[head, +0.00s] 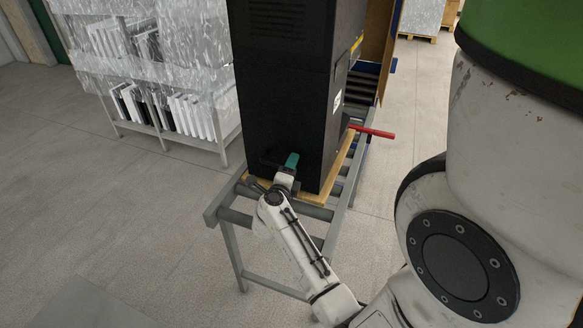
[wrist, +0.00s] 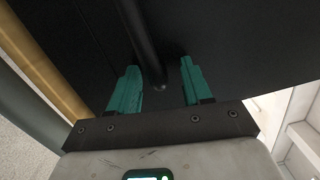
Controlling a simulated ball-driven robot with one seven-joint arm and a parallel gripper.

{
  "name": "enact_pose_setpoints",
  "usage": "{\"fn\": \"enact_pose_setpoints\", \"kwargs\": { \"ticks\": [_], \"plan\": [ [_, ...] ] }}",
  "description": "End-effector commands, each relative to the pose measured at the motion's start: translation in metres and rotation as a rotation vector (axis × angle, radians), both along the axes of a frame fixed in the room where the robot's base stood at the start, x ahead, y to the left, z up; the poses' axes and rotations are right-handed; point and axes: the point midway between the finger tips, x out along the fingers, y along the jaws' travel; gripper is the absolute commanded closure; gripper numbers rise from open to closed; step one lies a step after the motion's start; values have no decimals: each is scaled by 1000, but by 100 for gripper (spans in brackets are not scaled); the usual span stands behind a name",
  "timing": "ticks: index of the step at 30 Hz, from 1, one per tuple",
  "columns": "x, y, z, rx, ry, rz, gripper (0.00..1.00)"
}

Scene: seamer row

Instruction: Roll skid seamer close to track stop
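The seamer (head: 282,95) is a tall black cabinet standing upright on a wooden skid (head: 314,198), on a grey roller track (head: 341,213). My gripper (head: 289,163) is at the cabinet's low front face, beside a dark handle (head: 268,160). In the wrist view my gripper (wrist: 160,85) has its two teal fingers spread apart. A black bar (wrist: 143,45) of the handle runs between them, with a clear gap to the right finger. A red bar (head: 372,131) sticks out at the track's right side; I cannot tell whether it is the track stop.
A wrapped shelf rack (head: 160,85) with white and black items stands left of the track. A brown panel (head: 378,40) and blue parts (head: 368,68) stand behind the seamer. Wrapped goods on a pallet (head: 420,18) are at the back. The floor right of the track is clear.

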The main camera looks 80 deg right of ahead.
Motion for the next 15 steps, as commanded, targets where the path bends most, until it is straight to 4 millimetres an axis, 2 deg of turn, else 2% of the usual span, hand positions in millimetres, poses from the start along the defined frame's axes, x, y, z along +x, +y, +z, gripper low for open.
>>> {"fn": "enact_pose_setpoints", "kwargs": {
  "ticks": [9, 15],
  "plan": [
    [1, 3, -1, 1, 1, 1, 49],
    [5, 29, -2, 2, 1, 4, 49]
  ]
}}
